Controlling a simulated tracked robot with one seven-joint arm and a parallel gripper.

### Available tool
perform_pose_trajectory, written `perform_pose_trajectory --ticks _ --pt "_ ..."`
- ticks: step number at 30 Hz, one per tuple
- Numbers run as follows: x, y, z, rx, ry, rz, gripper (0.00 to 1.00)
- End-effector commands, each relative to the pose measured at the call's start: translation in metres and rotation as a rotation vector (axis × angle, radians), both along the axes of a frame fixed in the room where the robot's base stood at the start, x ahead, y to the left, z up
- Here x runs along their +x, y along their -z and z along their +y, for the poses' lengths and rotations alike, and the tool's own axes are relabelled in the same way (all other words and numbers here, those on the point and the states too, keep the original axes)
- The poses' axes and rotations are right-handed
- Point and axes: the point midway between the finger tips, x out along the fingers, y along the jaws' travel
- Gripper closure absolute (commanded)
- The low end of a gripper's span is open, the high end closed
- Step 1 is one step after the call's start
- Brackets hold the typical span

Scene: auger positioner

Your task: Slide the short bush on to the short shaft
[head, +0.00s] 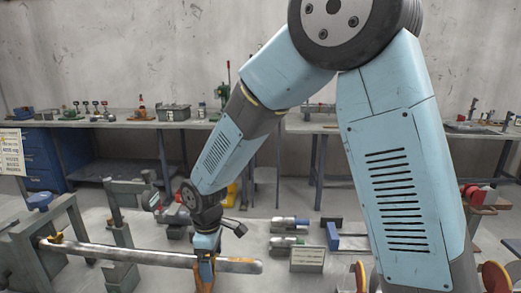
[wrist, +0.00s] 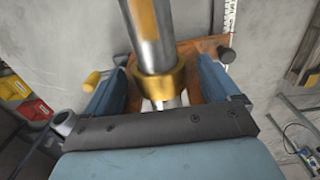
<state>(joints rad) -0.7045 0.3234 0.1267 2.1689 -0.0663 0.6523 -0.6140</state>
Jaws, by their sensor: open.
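In the wrist view a brass ring-shaped bush (wrist: 162,84) sits around a steel shaft (wrist: 150,45), between the two blue fingers of my gripper (wrist: 166,76). The fingers stand apart, one on each side of the bush, with gaps visible. A narrower bright steel part shows just below the bush. I cannot tell whether this is the short bush or the short shaft. In the head view my gripper (head: 205,272) points down at a long grey bar (head: 140,255) with orange patches. Its fingertips are partly hidden near the bar's right part, and the bush cannot be made out there.
A grey stand (head: 62,240) holds the bar's left end. In the wrist view an orange-brown plate (wrist: 204,46) lies behind the fingers. Workbenches (head: 175,125) line the back wall.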

Motion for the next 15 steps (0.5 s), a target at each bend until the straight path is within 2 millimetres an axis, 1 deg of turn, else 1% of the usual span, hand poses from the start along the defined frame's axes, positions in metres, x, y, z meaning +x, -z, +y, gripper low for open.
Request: perform_pose_trajectory --ticks 5,8,11,15 --pt "0.0 -0.003 0.0 0.0 0.0 0.0 0.11" --pt "0.001 -0.013 0.0 0.001 0.001 -0.001 0.11" --pt "0.001 -0.029 0.0 0.002 0.001 -0.002 0.11" --pt "0.001 -0.057 0.0 0.003 0.001 -0.002 0.11"
